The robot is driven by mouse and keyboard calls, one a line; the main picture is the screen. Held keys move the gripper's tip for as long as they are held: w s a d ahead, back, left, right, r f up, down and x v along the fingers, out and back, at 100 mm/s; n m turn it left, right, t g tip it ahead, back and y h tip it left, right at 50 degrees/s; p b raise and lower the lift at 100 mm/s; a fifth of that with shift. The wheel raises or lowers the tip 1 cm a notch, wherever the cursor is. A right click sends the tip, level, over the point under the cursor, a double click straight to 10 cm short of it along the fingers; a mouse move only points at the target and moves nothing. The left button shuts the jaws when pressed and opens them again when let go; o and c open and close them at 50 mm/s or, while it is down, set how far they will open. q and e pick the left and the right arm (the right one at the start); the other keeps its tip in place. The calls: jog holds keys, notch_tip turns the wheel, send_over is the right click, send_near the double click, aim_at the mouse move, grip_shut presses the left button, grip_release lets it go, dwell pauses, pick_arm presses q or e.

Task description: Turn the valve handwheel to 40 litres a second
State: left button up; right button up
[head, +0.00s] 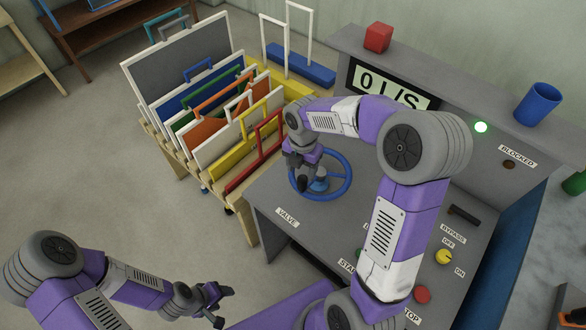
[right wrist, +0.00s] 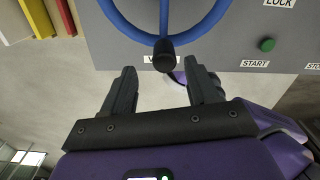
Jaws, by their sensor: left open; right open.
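The blue valve handwheel (head: 348,178) stands on the grey console above the VALVE label (head: 287,217). My right gripper (head: 298,172) is open over the wheel's left part and hides some of it. In the right wrist view, the wheel's blue rim (right wrist: 205,28) and its black knob (right wrist: 164,55) show just beyond the open fingers (right wrist: 160,82). The knob lies between the fingers' lines; I cannot tell whether they touch it. The display (head: 392,88) reads 0 L/S. My left gripper (head: 221,307) is open and empty, low in front of the console.
A rack of coloured frames and panels (head: 200,110) stands left of the console. A red block (head: 378,37) and blue cup (head: 538,104) sit on the console's top. A yellow bypass knob (head: 444,257) and red stop button (head: 422,294) are at right.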

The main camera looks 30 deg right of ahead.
aim_at(302, 184)
jog(key=shift+s+f, duration=0.25)
jog(key=shift+f, duration=0.2)
jog(key=shift+s+f+b, duration=0.1)
jog(key=shift+f+b, duration=0.3)
jog(key=shift+f, duration=2.8)
grip_shut()
